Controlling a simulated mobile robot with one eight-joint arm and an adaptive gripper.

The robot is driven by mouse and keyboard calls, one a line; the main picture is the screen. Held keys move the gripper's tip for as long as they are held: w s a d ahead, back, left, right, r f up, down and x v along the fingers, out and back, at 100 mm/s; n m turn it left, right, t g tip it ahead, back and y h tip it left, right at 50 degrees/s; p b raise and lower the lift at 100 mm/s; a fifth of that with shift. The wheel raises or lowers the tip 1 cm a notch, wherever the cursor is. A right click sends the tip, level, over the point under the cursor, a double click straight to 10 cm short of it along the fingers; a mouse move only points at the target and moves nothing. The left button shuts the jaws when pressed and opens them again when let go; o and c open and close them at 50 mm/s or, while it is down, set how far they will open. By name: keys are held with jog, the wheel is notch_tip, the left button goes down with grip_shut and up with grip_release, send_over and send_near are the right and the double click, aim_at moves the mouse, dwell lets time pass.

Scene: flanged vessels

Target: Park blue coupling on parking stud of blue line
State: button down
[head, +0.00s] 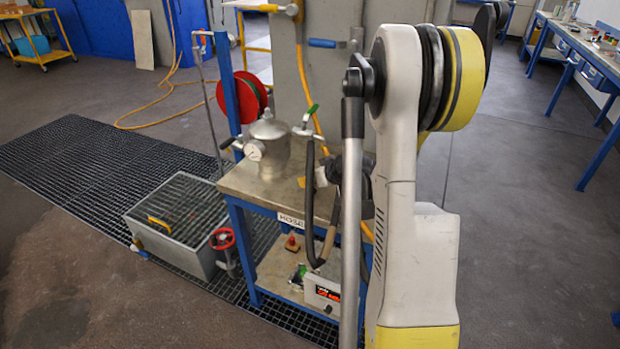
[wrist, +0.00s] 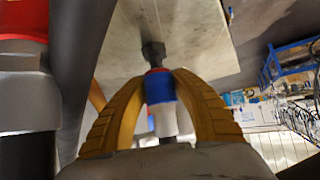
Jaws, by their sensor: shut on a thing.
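The blue coupling (wrist: 160,88) shows in the wrist view as a blue sleeve with a thin red band and a white body. My gripper (wrist: 161,78) has its two yellow fingers closed on it from both sides. A dark fitting (wrist: 153,52) lies in line with the coupling against a pale grey surface. I cannot tell whether it is the coupling's own tip or the parking stud. In the head view my gripper is mostly hidden behind my arm, beside the bench; the coupling cannot be made out there.
A steel-topped bench (head: 245,188) carries a metal vessel (head: 270,148) with a gauge. A dark hose (head: 310,215) hangs at its front, near my arm. A grey basin (head: 178,225) with a red handwheel (head: 221,238) stands at left. Floor at right is clear.

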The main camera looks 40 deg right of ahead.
jog(key=shift+f, duration=1.15)
jog(key=c, duration=1)
grip_release()
